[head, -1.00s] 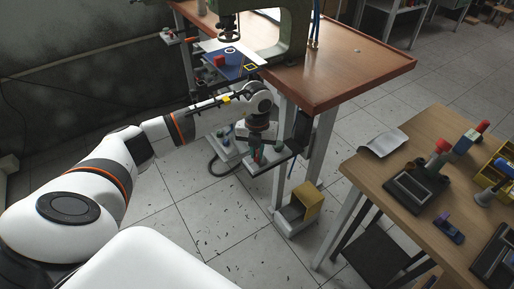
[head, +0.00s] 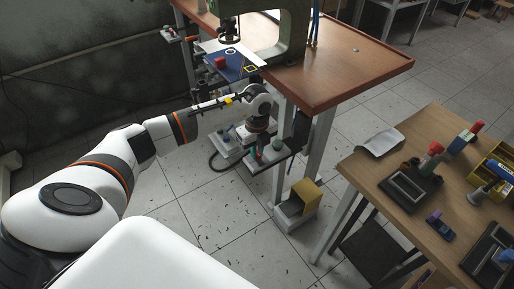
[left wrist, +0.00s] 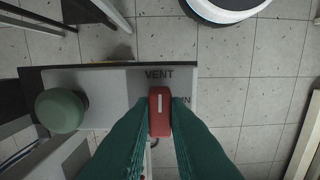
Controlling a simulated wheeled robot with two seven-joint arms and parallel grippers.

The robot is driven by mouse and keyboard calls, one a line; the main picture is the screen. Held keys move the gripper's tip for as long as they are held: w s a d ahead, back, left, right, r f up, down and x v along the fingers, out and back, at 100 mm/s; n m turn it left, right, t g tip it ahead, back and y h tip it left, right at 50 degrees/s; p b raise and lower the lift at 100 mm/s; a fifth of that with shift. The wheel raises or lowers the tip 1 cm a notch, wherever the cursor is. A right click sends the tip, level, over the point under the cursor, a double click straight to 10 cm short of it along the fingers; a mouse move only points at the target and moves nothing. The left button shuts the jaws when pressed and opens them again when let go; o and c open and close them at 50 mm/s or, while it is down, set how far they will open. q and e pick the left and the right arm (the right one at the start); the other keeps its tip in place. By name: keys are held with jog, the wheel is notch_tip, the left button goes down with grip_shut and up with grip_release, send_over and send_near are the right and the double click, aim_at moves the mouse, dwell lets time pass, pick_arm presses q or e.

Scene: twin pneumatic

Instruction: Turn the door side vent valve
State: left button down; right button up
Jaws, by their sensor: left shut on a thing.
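In the left wrist view a red valve handle (left wrist: 160,112) with a white line stands on a light grey panel (left wrist: 112,84). The panel is marked VENT above the handle; a second label at its right is partly hidden by a finger. The white line points toward VENT. My left gripper (left wrist: 159,122) has its green fingers on both sides of the handle, shut on it. In the head view my left gripper (head: 258,150) reaches down to this panel below the wooden table, and the handle is hard to make out. My right gripper is not in view.
A green round knob (left wrist: 61,110) sits left of the handle on the same panel. Another small grey panel (head: 227,147) stands beside it in the head view. A workbench (head: 405,215) is at right.

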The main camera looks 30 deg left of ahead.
pick_arm(q)
jog(key=shift+n, duration=0.3)
jog(key=c, duration=1.4)
grip_release()
notch_tip(320, 180, up, 12)
jog(key=shift+b, duration=0.45)
